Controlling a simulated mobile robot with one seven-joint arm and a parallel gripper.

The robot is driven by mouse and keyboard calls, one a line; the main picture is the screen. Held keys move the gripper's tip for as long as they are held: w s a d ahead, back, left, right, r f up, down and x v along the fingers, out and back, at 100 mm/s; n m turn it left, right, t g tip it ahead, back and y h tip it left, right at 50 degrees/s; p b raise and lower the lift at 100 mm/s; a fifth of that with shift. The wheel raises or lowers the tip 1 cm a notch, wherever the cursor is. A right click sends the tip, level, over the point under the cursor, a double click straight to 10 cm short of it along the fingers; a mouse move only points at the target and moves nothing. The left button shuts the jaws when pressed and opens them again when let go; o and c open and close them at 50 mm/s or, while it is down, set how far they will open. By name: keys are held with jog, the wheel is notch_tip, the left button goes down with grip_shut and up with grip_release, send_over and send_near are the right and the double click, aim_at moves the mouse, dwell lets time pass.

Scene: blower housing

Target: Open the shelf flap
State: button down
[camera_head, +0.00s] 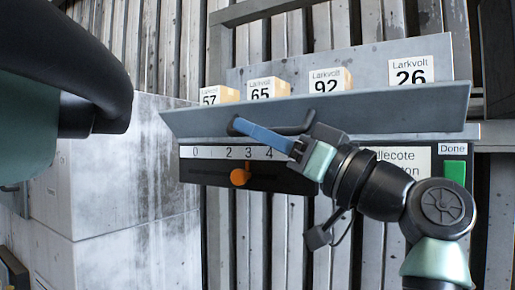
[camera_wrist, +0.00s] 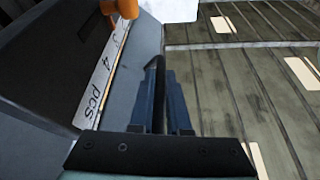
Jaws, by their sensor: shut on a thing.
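The shelf flap (camera_head: 400,108) is a long grey panel across the front of the shelf in the head view. Its upper edge leans outward, and the boxes show above it. A black bar handle (camera_head: 301,127) is on its front face. My gripper (camera_head: 240,125) reaches in from the right, with its blue fingers at the handle. In the wrist view, the black handle (camera_wrist: 157,75) runs between the two blue fingers (camera_wrist: 160,95), which are shut on it. The grey flap surface (camera_wrist: 130,60) lies just left of the fingers. Part of the handle is hidden by the gripper.
Several numbered Larkvolt boxes (camera_head: 328,82) stand behind the flap. Below it are a black panel with a number scale (camera_head: 205,152), an orange knob (camera_head: 240,176) and a green Done button (camera_head: 455,172). A pale block (camera_head: 125,180) stands at left.

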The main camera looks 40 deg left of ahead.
jog(key=shift+f+n+g+b, duration=0.4)
jog(key=shift+n+g, duration=0.15)
jog(key=shift+n, duration=0.4)
jog(key=shift+f+n+g+b, duration=0.35)
jog(key=shift+n+g, duration=0.2)
jog(key=shift+n, duration=0.4)
jog(key=shift+h, duration=0.3)
jog(key=c, duration=0.9)
grip_release()
jog(key=shift+r, duration=0.1)
jog(key=shift+w+d+f, duration=0.2)
jog(key=shift+d+f, duration=0.1)
jog(key=shift+d, duration=0.1)
jog(key=b+v, duration=0.3)
jog(key=v, duration=0.9)
jog(key=shift+s+b, duration=0.15)
jog(key=shift+b, duration=0.2)
